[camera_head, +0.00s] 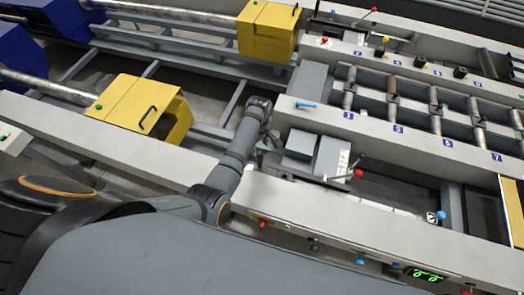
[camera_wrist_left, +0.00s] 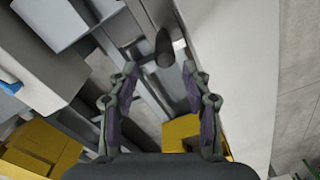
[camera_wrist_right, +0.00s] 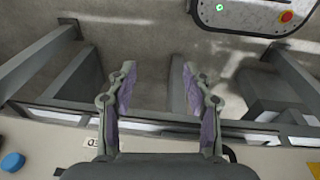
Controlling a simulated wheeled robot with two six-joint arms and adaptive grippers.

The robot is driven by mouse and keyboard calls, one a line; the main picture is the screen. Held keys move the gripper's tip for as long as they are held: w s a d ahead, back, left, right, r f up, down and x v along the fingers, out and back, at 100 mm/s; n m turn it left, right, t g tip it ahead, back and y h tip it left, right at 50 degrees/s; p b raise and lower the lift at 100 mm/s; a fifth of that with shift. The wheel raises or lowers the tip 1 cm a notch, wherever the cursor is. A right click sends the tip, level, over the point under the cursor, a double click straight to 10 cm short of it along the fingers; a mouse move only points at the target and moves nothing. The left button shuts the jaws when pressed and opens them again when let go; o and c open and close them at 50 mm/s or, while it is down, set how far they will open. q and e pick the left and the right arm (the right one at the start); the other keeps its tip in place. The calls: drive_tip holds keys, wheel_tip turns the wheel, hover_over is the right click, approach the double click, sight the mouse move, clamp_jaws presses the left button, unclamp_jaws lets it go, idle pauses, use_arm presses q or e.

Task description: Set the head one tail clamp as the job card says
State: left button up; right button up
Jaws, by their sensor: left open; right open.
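In the head view my left gripper (camera_head: 268,142) hangs at the left end of a grey clamp block (camera_head: 318,155). A lever with a red ball (camera_head: 358,174) and a white scale or card (camera_head: 343,158) show at the block's right side. In the left wrist view the left gripper (camera_wrist_left: 159,70) is open and empty. A dark cylindrical knob (camera_wrist_left: 164,46) on a rod shows just beyond its fingertips. I cannot tell whether they touch. My right gripper (camera_wrist_right: 159,68) is open and empty in the right wrist view, over the front rail's edge. No readable job card shows.
Yellow housings (camera_head: 130,100) and (camera_head: 268,30) stand on rails at left and back. Numbered roller lanes (camera_head: 420,105) fill the right. A panel with a red button (camera_wrist_right: 287,16) shows near the right gripper.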

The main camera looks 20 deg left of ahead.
sight(259, 159)
use_arm(q)
drive_tip(key=shift+s+f+b, duration=0.15)
drive_tip(key=shift+s+b, duration=0.4)
drive_tip(key=shift+s, duration=0.15)
drive_tip(key=shift+f+b, duration=0.6)
use_arm(e)
drive_tip(key=s+f, duration=0.3)
drive_tip(key=s, duration=0.4)
use_arm(q)
drive_tip(key=f+b, duration=0.4)
drive_tip(key=w+f+b, duration=0.1)
drive_tip(key=f+b, duration=0.1)
drive_tip(key=b, duration=0.1)
drive_tip(key=shift+f, duration=0.3)
drive_tip(key=shift+s+f+b, duration=0.2)
drive_tip(key=shift+f+b, duration=0.75)
drive_tip(key=shift+b, duration=0.25)
drive_tip(key=shift+f, duration=0.15)
clamp_jaws()
use_arm(e)
drive_tip(key=w+f, duration=0.3)
drive_tip(key=f, duration=0.6)
drive_tip(key=shift+w, duration=0.35)
drive_tip(key=shift+d, duration=0.1)
